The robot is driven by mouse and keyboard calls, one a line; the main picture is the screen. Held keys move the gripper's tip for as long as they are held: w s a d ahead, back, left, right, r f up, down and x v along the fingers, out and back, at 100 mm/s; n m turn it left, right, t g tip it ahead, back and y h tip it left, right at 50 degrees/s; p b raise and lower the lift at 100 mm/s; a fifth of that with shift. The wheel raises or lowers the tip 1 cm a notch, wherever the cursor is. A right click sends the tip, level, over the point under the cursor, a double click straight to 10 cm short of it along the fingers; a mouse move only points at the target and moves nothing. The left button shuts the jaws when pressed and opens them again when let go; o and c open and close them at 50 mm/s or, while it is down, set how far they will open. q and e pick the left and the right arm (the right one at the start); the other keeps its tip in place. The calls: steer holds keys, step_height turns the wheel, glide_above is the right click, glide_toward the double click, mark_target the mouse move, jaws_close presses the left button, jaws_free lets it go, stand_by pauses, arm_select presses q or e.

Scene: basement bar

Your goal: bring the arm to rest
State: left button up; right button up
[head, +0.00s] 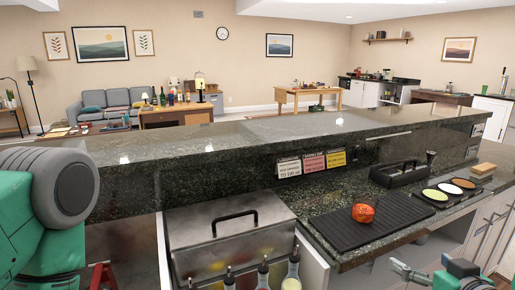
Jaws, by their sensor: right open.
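My right gripper (399,272) shows at the lower right, grey with green parts behind it. It is open with nothing seen between its fingers. It is in front of the lower counter, below the black ribbed mat (350,232), and looks apart from it. My left arm fills the left edge with large green and grey links. My left gripper is not in view.
An orange-red round item (363,212) sits on the mat. A lidded steel bin (228,235) and several pour-spout bottles (293,270) are at the front middle. A black caddy (399,175) and a tray of colored discs (449,192) stand right. A raised dark stone ledge (230,150) runs behind.

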steer(key=s+a+f+g, duration=0.2)
steer(key=s+f+g, duration=0.3)
steer(key=s+f, duration=0.3)
steer(key=s+a+f+g, duration=0.1)
steer(key=s+f+g, duration=0.4)
steer(key=f, duration=1.1)
steer(key=s, duration=0.3)
steer(key=shift+s+a+n, duration=0.3)
steer(key=shift+s+a, duration=0.1)
steer(key=s+f+g, duration=0.1)
steer(key=s, duration=0.1)
steer(key=s+f+g, duration=0.1)
steer(key=s, duration=0.2)
steer(key=s+f+g, duration=0.1)
steer(key=s, duration=0.2)
steer(key=shift+a+f, duration=0.35)
steer(key=shift+c, duration=0.4)
